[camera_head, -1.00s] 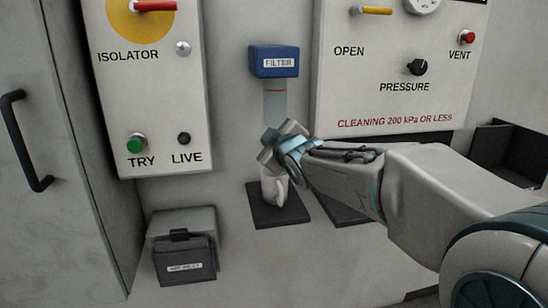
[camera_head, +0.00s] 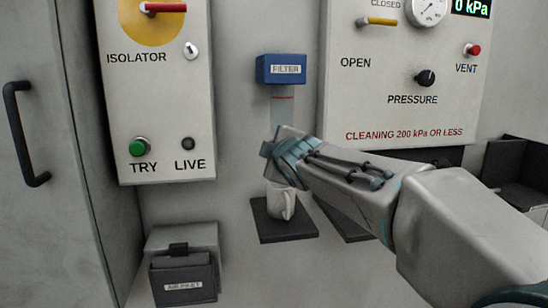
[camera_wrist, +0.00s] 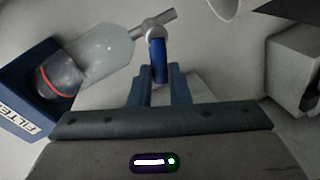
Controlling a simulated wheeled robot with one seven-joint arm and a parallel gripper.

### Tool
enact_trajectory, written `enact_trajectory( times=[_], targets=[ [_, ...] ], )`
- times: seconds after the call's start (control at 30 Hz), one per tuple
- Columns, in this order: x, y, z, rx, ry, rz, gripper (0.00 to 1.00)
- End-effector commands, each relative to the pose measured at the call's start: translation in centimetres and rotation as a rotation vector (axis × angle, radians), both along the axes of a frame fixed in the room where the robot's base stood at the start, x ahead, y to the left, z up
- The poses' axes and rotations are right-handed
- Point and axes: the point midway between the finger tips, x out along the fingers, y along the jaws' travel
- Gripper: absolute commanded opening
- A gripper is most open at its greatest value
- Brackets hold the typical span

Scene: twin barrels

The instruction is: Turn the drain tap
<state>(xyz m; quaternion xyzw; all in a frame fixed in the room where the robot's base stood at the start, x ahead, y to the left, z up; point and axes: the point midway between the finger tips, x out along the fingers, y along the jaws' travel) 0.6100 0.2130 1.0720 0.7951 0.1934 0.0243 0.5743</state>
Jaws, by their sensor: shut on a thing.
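The filter is a blue box (camera_head: 281,69) labelled FILTER with a clear bowl (camera_head: 283,106) under it. In the wrist view the bowl (camera_wrist: 98,50) ends in a grey metal drain tap (camera_wrist: 155,27) with a blue lever (camera_wrist: 158,60). My gripper (camera_wrist: 160,80) is shut on this lever, its blue fingers on either side of it. In the head view my gripper (camera_head: 272,149) is just below the bowl and hides the tap. A white mug (camera_head: 280,203) stands beneath on a dark mat (camera_head: 285,232).
The isolator panel (camera_head: 160,105) is on the left and the pressure panel (camera_head: 365,100) on the right. A dark bin (camera_head: 183,278) sits low at the left. A grey cabinet (camera_head: 50,220) with a black handle stands at far left.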

Motion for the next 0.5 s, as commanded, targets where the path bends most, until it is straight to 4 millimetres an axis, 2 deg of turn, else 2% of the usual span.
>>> enact_trajectory(
  times=[0.5],
  targets=[
    [-0.06,0.3,-1.37,-0.243,-0.068,-0.001,0.0]
  ],
)
